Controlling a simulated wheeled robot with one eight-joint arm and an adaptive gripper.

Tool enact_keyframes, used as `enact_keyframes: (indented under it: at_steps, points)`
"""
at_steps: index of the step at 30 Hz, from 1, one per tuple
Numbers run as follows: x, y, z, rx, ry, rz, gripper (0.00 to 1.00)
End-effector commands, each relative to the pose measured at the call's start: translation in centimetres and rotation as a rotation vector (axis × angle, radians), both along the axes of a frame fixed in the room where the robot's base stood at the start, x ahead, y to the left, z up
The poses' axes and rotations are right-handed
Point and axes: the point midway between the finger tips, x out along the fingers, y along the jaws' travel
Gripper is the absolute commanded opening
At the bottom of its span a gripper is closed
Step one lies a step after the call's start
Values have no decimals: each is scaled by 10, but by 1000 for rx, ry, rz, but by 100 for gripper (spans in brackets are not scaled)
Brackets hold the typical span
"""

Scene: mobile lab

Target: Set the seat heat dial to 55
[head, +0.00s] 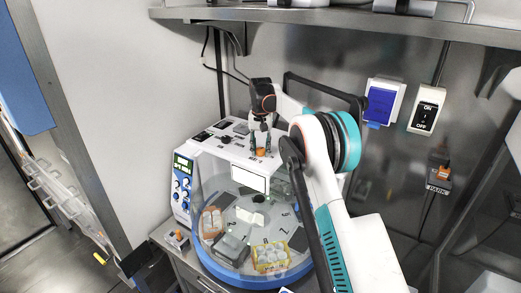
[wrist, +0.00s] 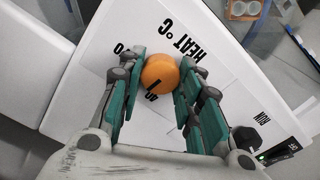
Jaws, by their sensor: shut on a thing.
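The dial is a round orange knob (wrist: 160,73) on a white panel (wrist: 95,100), beside the printed words "HEAT °C". A short black line shows at the knob's lower left, near a mark that looks like 40. A "0" is printed to the left; a 55 mark cannot be made out. My gripper (wrist: 161,76) has its green-padded fingers on both sides of the knob and is shut on it. In the head view, my gripper (head: 260,141) points down onto the orange knob (head: 260,152) on top of the white machine (head: 208,158).
A black knob (wrist: 246,136) stands on the panel right of my fingers, near the word "RUN". Below the panel is a clear round chamber (head: 225,232) holding an orange rack and a yellow basket (head: 271,268). A shelf (head: 340,21) crosses above. An ON/OFF switch (head: 427,109) hangs on the wall.

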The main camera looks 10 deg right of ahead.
Motion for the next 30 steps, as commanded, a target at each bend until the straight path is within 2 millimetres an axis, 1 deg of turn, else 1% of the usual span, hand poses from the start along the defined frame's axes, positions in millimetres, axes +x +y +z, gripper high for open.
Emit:
enact_keyframes:
  at_steps: [6, 12, 19, 30]
  points:
    - [0, 0, 0, 0, -2, -156, 8]
    - [0, 0, 1, 0, -2, -253, 8]
    - [0, 0, 1, 0, -2, -306, 8]
    - [0, 0, 1, 0, -2, -316, 8]
